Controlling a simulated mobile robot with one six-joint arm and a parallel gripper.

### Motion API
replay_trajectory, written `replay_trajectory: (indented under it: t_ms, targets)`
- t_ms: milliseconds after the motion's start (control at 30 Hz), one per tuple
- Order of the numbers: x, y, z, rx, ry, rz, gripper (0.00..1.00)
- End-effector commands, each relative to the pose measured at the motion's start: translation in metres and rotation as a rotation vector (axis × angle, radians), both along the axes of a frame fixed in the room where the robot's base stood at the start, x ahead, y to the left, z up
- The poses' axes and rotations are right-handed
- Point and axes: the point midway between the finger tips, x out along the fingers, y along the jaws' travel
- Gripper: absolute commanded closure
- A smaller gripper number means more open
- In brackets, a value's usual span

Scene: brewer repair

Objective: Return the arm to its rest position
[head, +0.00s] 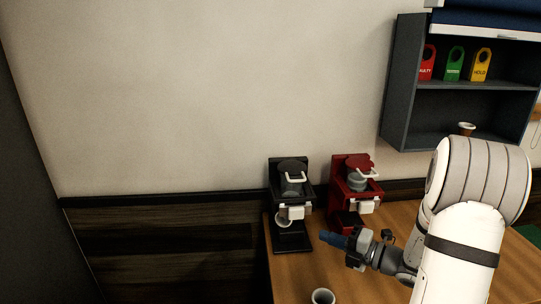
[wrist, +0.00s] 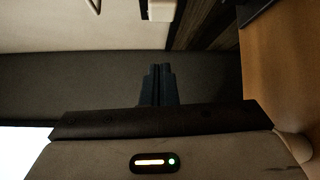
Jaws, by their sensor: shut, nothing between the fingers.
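My gripper (head: 330,238) is at the end of my white arm in the head view, above the wooden table and in front of the brewers. Its fingers point left and it holds nothing. In the wrist view my gripper (wrist: 158,68) shows with its dark fingers together. A black brewer (head: 291,205) stands upright at the table's left edge, with a white cup (head: 284,220) in it. A red brewer (head: 354,190) stands to its right. My gripper looks apart from both brewers.
The wooden table (head: 290,265) carries a white cup (head: 323,296) near the bottom of the head view. A grey wall shelf (head: 398,90) holds a red tag (head: 427,63), a green tag (head: 453,64), a yellow tag (head: 481,65) and a small cup (head: 466,128). The wall left of the brewers is clear.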

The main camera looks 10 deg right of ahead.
Motion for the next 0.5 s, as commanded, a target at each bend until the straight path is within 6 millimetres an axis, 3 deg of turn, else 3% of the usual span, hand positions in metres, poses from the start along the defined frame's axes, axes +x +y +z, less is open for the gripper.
replay_trajectory:
  t_ms: [200,300,500]
  targets:
    - [-0.06,0.083,0.024,-0.498,-0.346,0.428,1.0]
    - [-0.098,0.108,0.026,-0.748,-0.583,0.676,1.0]
    - [-0.165,0.12,0.026,-1.164,-1.129,1.205,1.0]
